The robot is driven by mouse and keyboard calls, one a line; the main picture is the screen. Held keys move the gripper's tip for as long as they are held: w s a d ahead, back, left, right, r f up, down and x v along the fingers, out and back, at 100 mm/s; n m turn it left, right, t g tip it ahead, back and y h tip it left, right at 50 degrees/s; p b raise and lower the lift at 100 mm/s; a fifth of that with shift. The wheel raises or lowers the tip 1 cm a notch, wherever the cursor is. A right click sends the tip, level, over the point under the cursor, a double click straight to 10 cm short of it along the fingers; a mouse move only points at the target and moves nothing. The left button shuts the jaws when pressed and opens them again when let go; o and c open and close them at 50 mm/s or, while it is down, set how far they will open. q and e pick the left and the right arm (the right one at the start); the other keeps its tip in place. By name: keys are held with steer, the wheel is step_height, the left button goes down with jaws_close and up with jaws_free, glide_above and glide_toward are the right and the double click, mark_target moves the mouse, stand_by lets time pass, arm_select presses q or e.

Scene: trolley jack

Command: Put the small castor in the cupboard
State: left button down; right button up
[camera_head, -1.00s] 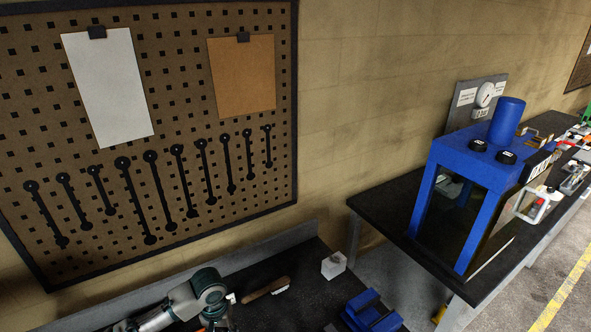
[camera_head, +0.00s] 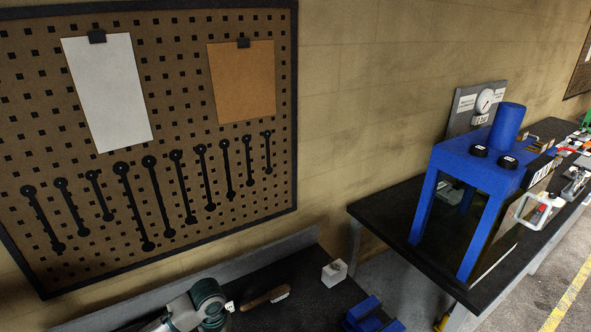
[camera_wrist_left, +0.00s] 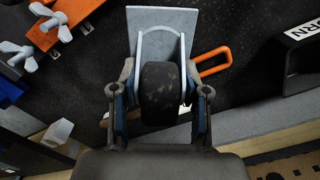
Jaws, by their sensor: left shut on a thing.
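The small castor (camera_wrist_left: 161,82) shows in the left wrist view, with a worn black wheel in a grey metal fork and a flat grey plate at its top end. My left gripper (camera_wrist_left: 160,105) is shut on it, with one finger on each side of the wheel. The wheel hides part of the space between the fingers. I cannot make out a cupboard in these views.
The wrist view shows an orange clamp (camera_wrist_left: 65,18) with grey wing nuts and an orange loop (camera_wrist_left: 213,61) near the castor. A blue press (camera_head: 480,165) stands right.

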arm_select(q)
step_height(320, 180, up, 5)
steer(key=p, duration=0.3)
steer(key=shift+p, duration=0.3)
step_height(320, 180, down, 8)
steer(key=b, duration=0.7)
steer(key=shift+r, duration=0.2)
step_height(320, 180, up, 7)
steer(key=p, duration=0.7)
steer(key=shift+r, duration=0.15)
step_height(320, 180, down, 7)
steer(key=b, duration=0.6)
steer(key=shift+r, duration=0.1)
steer(key=shift+f+b, duration=0.25)
steer(key=shift+b, duration=0.25)
step_height(320, 180, up, 8)
steer(key=p, duration=0.7)
steer(key=shift+f, duration=0.15)
steer(key=shift+f+b, duration=3.5)
steer(key=shift+f, duration=0.4)
step_height(320, 180, up, 7)
steer(key=p, duration=0.6)
steer(key=shift+r+p, duration=0.1)
steer(key=shift+p, duration=0.25)
steer(key=shift+f+b, duration=3.4)
steer(key=shift+f, duration=0.25)
